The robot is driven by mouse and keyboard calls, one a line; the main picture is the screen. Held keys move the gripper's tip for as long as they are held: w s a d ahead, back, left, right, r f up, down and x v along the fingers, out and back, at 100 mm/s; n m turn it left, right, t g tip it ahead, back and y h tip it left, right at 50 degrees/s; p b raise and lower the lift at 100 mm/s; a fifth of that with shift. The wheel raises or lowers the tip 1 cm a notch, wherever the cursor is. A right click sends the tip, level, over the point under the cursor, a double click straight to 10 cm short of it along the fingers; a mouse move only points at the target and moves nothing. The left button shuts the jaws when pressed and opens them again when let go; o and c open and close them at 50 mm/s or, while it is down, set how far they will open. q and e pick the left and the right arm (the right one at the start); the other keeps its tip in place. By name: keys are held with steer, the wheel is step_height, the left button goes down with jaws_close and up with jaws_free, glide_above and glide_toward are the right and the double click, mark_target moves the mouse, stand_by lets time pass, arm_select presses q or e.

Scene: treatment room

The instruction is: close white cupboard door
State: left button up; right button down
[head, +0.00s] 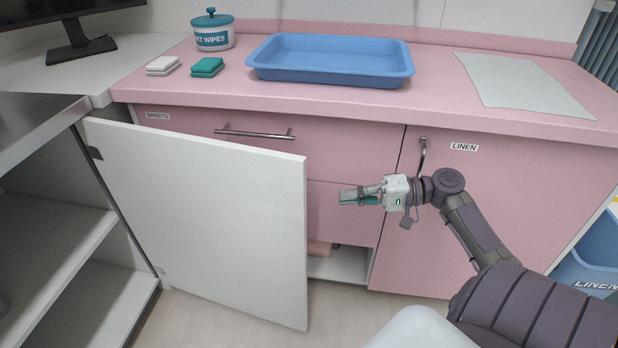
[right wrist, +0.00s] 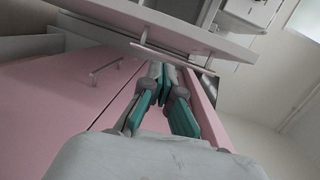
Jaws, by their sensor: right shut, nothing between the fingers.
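The white cupboard door (head: 205,220) stands open in the head view, hinged at its left edge to the white cupboard (head: 40,255), whose shelves show. It stands out in front of the pink drawers, with its plain face toward me. In the right wrist view, a white panel with a bar handle, apparently the door's other face (right wrist: 180,28), crosses the top. My right gripper (head: 345,197) is shut and empty, just right of the door's free edge, its fingers pointing left. Its fingers (right wrist: 163,85) also show in the right wrist view. My left gripper is out of view.
The pink counter (head: 440,75) carries a blue tray (head: 330,60), a wipes tub and two small packs. The pink drawer front (head: 345,155) and LINEN door (head: 480,220) are close behind my right gripper. A blue bin (head: 595,255) stands at the far right.

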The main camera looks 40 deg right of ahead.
step_height(320, 180, up, 4)
steer(key=d+t, duration=0.1)
steer(key=d, duration=0.2)
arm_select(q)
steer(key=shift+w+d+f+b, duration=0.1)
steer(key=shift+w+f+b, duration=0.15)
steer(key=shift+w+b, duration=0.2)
arm_select(e)
steer(key=w+a, duration=0.4)
steer(key=a, duration=0.6)
steer(key=shift+w+a+r+m+t+y, duration=0.25)
steer(key=shift+w+a+m+t+y, duration=0.05)
steer(key=shift+w+a+m+y, duration=0.1)
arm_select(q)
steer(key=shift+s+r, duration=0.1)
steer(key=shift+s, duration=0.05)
